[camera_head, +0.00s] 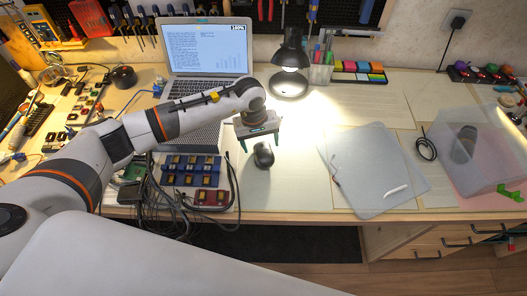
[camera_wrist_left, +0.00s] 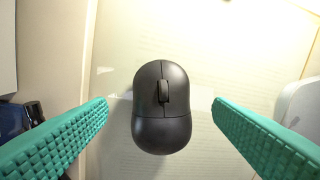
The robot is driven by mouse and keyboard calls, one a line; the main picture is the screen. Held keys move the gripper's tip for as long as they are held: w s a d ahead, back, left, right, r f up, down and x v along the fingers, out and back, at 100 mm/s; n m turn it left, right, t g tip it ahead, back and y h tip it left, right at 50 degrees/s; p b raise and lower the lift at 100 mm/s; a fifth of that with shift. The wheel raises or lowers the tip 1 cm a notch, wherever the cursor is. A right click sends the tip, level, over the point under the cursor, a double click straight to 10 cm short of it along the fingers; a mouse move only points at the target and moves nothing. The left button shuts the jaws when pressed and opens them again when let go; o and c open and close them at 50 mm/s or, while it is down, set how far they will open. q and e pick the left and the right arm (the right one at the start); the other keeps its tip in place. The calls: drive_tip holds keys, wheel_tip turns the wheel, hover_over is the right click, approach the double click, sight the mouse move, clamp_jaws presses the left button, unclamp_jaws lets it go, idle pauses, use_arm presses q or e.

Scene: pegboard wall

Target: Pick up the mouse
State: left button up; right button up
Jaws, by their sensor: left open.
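A black computer mouse (camera_head: 263,155) lies on the light desk surface, to the right of the laptop. My left gripper (camera_head: 261,142) is above the mouse. In the left wrist view its two green ridged fingers (camera_wrist_left: 160,108) stand apart, one on each side of the mouse, with clear gaps between. The gripper is open and empty. My right gripper is not in view.
A laptop (camera_head: 206,52) stands behind my left arm. Cables and blue and red component trays (camera_head: 190,168) lie left of the mouse. A desk lamp (camera_head: 289,62) stands behind it. A grey mat (camera_head: 375,170) lies to the right, with bare desk between.

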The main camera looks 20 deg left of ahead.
use_arm(q)
drive_tip(key=shift+w+d+f, duration=0.1)
drive_tip(key=shift+f, duration=0.6)
drive_tip(key=shift+w+d+f, duration=0.1)
drive_tip(key=shift+f, duration=0.55)
drive_tip(key=c, duration=1.1)
drive_tip(key=shift+o, duration=0.2)
drive_tip(key=shift+r, duration=0.15)
